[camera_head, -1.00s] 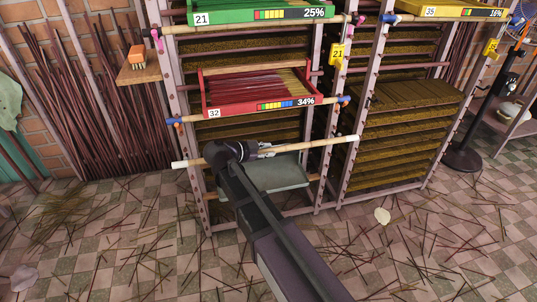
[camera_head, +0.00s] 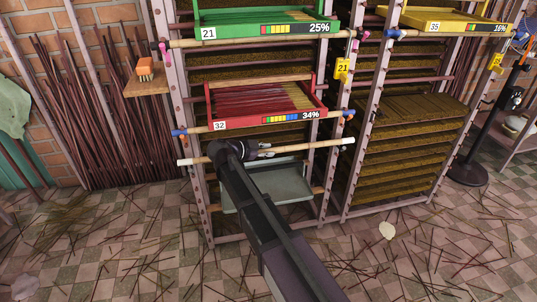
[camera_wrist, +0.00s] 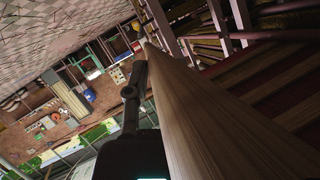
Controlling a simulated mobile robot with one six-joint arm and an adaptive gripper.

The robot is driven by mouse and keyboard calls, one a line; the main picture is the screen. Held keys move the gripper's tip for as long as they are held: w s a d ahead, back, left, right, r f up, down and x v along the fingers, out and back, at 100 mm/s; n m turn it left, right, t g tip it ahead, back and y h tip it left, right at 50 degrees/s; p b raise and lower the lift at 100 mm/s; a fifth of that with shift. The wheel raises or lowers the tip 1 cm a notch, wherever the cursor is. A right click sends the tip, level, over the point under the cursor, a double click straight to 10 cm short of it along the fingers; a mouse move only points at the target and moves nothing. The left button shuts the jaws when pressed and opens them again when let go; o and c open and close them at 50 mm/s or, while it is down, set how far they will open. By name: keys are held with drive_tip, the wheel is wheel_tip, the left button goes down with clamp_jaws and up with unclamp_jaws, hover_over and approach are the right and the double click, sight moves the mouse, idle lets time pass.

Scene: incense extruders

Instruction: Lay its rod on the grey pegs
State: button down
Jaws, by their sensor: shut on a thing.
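A pale wooden rod with white ends (camera_head: 310,147) lies across the front of the left rack, below the red tray 32 (camera_head: 265,121), slightly higher at its right end. My gripper (camera_head: 258,150) is shut on it near its middle. In the wrist view the rod (camera_wrist: 200,110) runs large beside a dark gripper finger (camera_wrist: 131,95). A grey tray (camera_head: 270,190) is below the rod, partly behind my arm. I cannot make out the grey pegs clearly; the rod's ends overlap the rack posts, and contact cannot be told.
Blue pegs (camera_head: 348,114) carry the red tray's rod; pink pegs (camera_head: 357,45) are by the green tray 21 (camera_head: 265,31) above. The yellow tray 35 (camera_head: 450,27) is at right. A shelf with a brush (camera_head: 145,70) juts out left. Loose sticks litter the floor.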

drive_tip(key=shift+w+a+f+b, duration=0.2)
drive_tip(key=shift+w+f+b, duration=0.5)
drive_tip(key=shift+f+b, duration=0.3)
drive_tip(key=shift+w+a+f+b, duration=0.2)
drive_tip(key=shift+w+f+b, duration=0.5)
drive_tip(key=shift+f+b, duration=0.25)
drive_tip(key=shift+c, duration=2)
unclamp_jaws()
drive_tip(key=o, duration=0.3)
drive_tip(key=shift+s, duration=0.15)
